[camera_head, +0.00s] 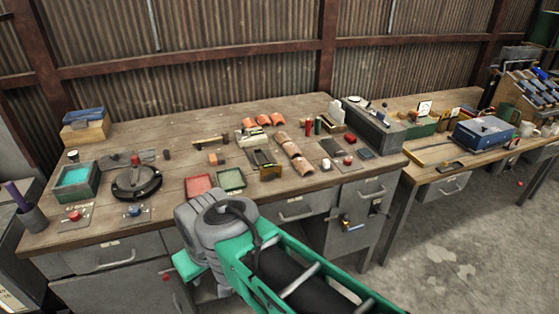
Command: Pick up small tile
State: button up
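Several curved orange tiles (263,120) lie in a row toward the back middle of the wooden workbench (130,215). Curved brownish tiles (292,151) lie in a line just in front of them. A small dark flat piece (366,154) lies near the bench's right end. I cannot tell which of these is the small tile. My green and grey arm reaches in from the lower right, its grey joint at the bench's front edge, apart from the tiles. My gripper's fingers do not show.
A grey machine (372,125) stands at the right end. A second bench holds a blue box (483,132).

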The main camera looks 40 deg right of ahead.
aim_at(299, 164)
jog(key=z, duration=0.55)
jog(key=i, duration=1.05)
jog(key=z, duration=0.2)
